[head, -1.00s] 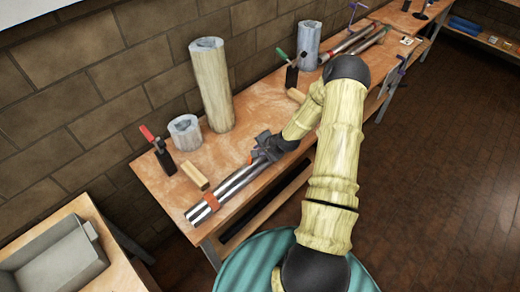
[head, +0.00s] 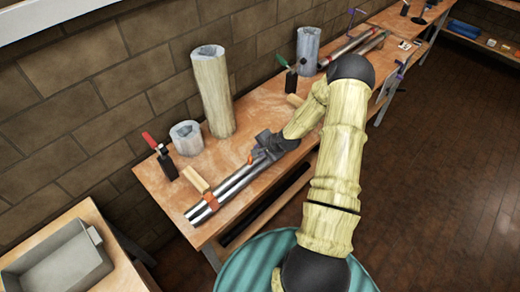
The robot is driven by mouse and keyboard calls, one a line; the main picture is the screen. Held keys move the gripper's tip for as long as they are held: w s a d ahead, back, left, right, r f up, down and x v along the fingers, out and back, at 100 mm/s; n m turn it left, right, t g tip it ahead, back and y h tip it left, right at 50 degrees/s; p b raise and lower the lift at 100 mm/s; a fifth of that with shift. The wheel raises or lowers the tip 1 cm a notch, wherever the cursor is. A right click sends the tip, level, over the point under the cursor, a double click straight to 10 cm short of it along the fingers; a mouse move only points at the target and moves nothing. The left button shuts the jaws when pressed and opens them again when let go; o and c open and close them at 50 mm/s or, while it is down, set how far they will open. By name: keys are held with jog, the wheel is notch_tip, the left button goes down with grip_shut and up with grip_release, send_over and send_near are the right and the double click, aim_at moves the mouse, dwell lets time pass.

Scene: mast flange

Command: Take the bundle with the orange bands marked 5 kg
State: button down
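A bundle of long silvery rods (head: 232,184) lies along the front of the near workbench. An orange band (head: 211,201) wraps it near its near-left end, and more orange shows beside my gripper. No 5 kg marking is readable. My dark grey gripper (head: 266,150) is at the far-right part of the bundle, low over the bench, and looks to be at or touching the rods. Its fingers are small and partly hidden, so I cannot tell whether they are closed on the bundle. My wrist and forearm hide the bundle's far end.
A tall wood-toned cylinder (head: 213,92), a short grey cylinder (head: 186,138), a red-handled clamp (head: 160,155) and a wooden block (head: 196,180) stand behind the bundle. Another rod bundle (head: 352,47) lies farther along. A grey tray (head: 100,264) sits lower left. The floor at right is clear.

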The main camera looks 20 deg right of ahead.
jog(key=shift+r+p, duration=0.95)
jog(key=shift+r, duration=0.55)
jog(key=shift+a+f, duration=0.1)
